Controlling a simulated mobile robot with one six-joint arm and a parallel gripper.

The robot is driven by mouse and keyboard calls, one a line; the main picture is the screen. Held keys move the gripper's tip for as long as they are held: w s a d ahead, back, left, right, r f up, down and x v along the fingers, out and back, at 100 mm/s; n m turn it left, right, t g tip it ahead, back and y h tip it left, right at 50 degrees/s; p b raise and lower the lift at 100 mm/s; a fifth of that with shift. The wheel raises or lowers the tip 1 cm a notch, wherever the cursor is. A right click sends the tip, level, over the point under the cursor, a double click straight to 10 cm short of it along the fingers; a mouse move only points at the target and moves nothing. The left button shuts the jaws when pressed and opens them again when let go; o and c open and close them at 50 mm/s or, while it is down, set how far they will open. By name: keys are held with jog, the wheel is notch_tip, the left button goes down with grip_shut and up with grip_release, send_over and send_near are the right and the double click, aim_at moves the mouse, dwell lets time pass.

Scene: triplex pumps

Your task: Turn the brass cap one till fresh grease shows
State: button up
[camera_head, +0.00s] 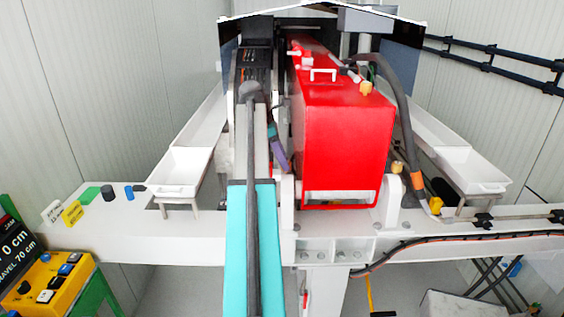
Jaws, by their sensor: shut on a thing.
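A small yellow, brass-like cap (366,87) sits on the top right of the red housing (345,150). A second yellowish fitting (397,167) is beside the housing's lower right side. A third yellow piece (435,205) is at the hose end on the white beam. I cannot tell which of these is cap one, and no grease can be made out. My arm rises from the bottom centre and covers the left side of the pump. My gripper's jaws do not show.
White trays (180,172) and (468,171) flank the machine. A dark hose (403,120) runs down the housing's right side. A white beam (120,235) crosses in front. A yellow control box (48,283) is at the lower left. A purple and teal part (278,150) lies beside my arm.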

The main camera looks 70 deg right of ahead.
jog(key=shift+s+d+m+g+y, duration=0.15)
jog(key=shift+m+y, duration=0.1)
jog(key=shift+m, duration=0.45)
jog(key=shift+s+m+g+y, duration=0.15)
jog(key=shift+m+y, duration=0.1)
jog(key=shift+m, duration=0.45)
jog(key=o, duration=0.9)
jog(key=shift+s, duration=0.1)
jog(key=shift+o, duration=0.7)
jog(key=shift+s, duration=0.1)
jog(key=shift+w, duration=0.2)
jog(key=shift+s+r, duration=0.1)
